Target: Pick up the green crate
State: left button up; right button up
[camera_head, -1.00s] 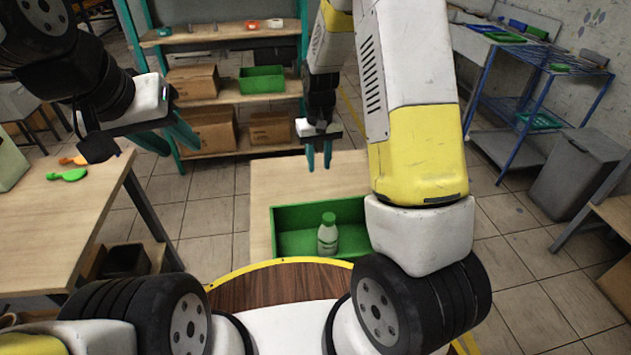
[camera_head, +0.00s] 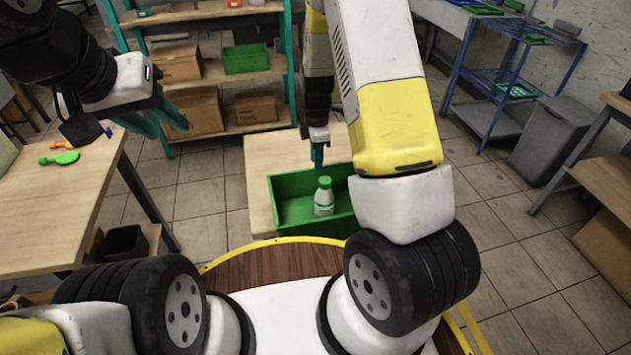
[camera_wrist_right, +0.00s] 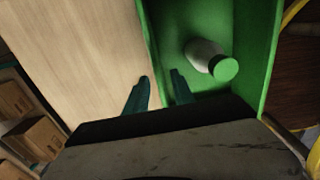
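A green crate (camera_head: 293,213) sits on a light wooden table (camera_head: 262,150) in front of me. A white bottle with a green cap (camera_head: 323,198) stands inside it and also shows in the right wrist view (camera_wrist_right: 205,57). My right gripper (camera_head: 318,160) points down at the crate's far wall. In the right wrist view its two fingers (camera_wrist_right: 160,92) are apart, one on each side of the line of the crate's wall (camera_wrist_right: 150,45); contact cannot be told. My left gripper (camera_head: 160,118) is open and empty, above the floor at the left, away from the crate.
Another green crate (camera_head: 247,58) stands on the back shelf near cardboard boxes (camera_head: 255,108). A wooden table (camera_head: 60,210) at the left holds a green paddle-shaped item (camera_head: 60,158). A grey bin (camera_head: 550,140) and a blue rack (camera_head: 478,85) stand at the right.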

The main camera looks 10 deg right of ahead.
jog(key=f, duration=0.5)
jog(key=shift+w+d+f, duration=0.1)
jog(key=shift+w+f, duration=0.1)
jog(key=shift+f, duration=0.1)
grip_shut()
dwell(1.1)
